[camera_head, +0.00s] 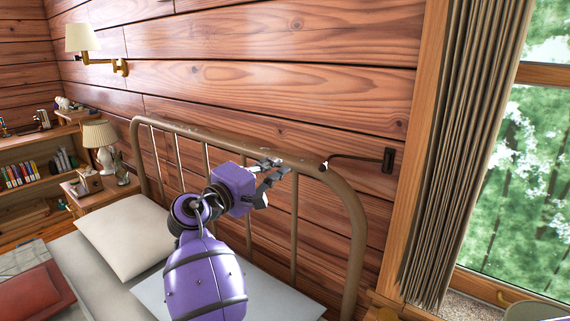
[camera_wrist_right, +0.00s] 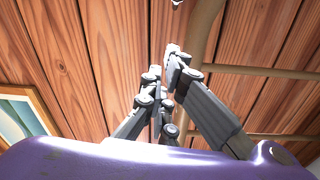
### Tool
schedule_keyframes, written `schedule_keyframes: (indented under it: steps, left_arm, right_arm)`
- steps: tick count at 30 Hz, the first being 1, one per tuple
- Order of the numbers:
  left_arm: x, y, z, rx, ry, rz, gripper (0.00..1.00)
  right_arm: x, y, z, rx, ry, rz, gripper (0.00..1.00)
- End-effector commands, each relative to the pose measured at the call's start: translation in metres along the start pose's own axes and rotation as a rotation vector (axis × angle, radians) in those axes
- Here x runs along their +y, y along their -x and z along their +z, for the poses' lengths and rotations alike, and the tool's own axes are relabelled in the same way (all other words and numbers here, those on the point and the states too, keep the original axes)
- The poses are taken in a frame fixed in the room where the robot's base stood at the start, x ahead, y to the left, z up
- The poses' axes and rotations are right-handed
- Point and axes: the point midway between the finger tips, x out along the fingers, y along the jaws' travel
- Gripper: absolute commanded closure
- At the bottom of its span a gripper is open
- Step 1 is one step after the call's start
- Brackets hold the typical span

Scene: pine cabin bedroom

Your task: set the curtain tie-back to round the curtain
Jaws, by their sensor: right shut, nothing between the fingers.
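The curtain tie-back (camera_head: 355,157) is a thin dark arm on a dark wall plate (camera_head: 388,160) beside the window frame. It sticks out leftward, away from the curtain, and ends in a small pale-tipped knob. The grey-brown pleated curtain (camera_head: 462,150) hangs to the right of the plate, apart from the tie-back. My right gripper (camera_head: 279,168) is shut and empty, left of the tie-back's end and apart from it. Its closed fingers show in the right wrist view (camera_wrist_right: 172,52); a small pale tip (camera_wrist_right: 177,2) at the top edge there may be the knob. My left gripper is out of view.
A brown metal bed headboard (camera_head: 352,200) stands below the tie-back, close to my right arm. Pillows (camera_head: 127,235) lie on the bed. A wall lamp (camera_head: 85,40) and a bedside lamp (camera_head: 100,135) are at left.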

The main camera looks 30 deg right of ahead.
Motion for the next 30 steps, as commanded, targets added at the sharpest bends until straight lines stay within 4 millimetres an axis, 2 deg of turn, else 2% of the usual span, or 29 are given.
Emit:
schedule_keyframes:
  steps: [13,16,21,30]
  left_arm:
    - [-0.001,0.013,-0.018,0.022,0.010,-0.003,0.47]
    - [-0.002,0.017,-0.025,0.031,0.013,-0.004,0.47]
    - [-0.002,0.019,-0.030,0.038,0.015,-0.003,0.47]
    - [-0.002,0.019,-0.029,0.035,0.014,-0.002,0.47]
  right_arm:
    - [0.006,-0.093,0.000,-0.002,-0.003,0.002,1.00]
    - [0.005,-0.082,0.018,0.000,-0.006,-0.001,1.00]
    - [0.004,-0.076,0.033,0.000,-0.005,0.001,1.00]
    - [0.001,-0.075,0.038,0.000,-0.002,0.001,1.00]
